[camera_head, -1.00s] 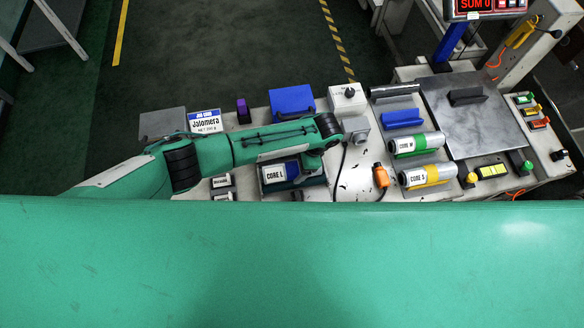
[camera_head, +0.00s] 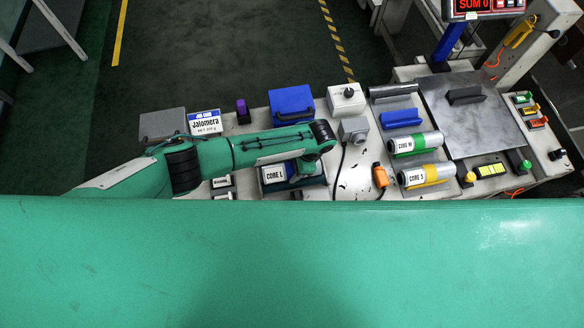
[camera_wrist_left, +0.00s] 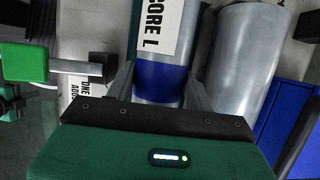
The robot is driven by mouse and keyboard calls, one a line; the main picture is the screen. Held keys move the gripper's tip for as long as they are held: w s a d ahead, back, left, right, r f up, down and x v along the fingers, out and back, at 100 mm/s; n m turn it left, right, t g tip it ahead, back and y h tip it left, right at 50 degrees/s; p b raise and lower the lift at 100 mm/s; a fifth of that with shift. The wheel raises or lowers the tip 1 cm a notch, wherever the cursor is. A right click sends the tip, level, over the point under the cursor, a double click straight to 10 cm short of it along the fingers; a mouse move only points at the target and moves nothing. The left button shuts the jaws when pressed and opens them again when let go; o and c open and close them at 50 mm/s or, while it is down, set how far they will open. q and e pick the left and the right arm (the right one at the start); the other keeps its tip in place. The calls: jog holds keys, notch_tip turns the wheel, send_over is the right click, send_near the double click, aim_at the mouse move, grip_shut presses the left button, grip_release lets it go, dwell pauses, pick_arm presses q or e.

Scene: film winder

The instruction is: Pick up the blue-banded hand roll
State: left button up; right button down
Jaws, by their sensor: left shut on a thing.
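The blue-banded hand roll (camera_head: 274,175), labelled CORE L, lies in a dark holder on the left half of the bench. In the left wrist view the roll (camera_wrist_left: 158,32) shows its white label and blue band. My left gripper (camera_head: 303,166) is over the roll's right end and hides most of the blue band from the head camera. In the left wrist view its fingers (camera_wrist_left: 160,88) stand on either side of the blue band, shut on it. No clear gap shows under the roll. My right gripper is out of view.
Rolls with green (camera_head: 414,144) and yellow (camera_head: 428,176) bands lie to the right. A blue box (camera_head: 291,104) and a white box (camera_head: 347,100) stand behind. An orange-topped item (camera_head: 380,176) stands right of the holder. A grey cylinder (camera_wrist_left: 245,55) is beside the roll.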

aim_at(292, 167)
pick_arm(q)
jog(key=shift+r, duration=0.15)
notch_tip(292, 167, up, 20)
dwell(0.3)
jog(key=shift+a, duration=0.1)
dwell(0.5)
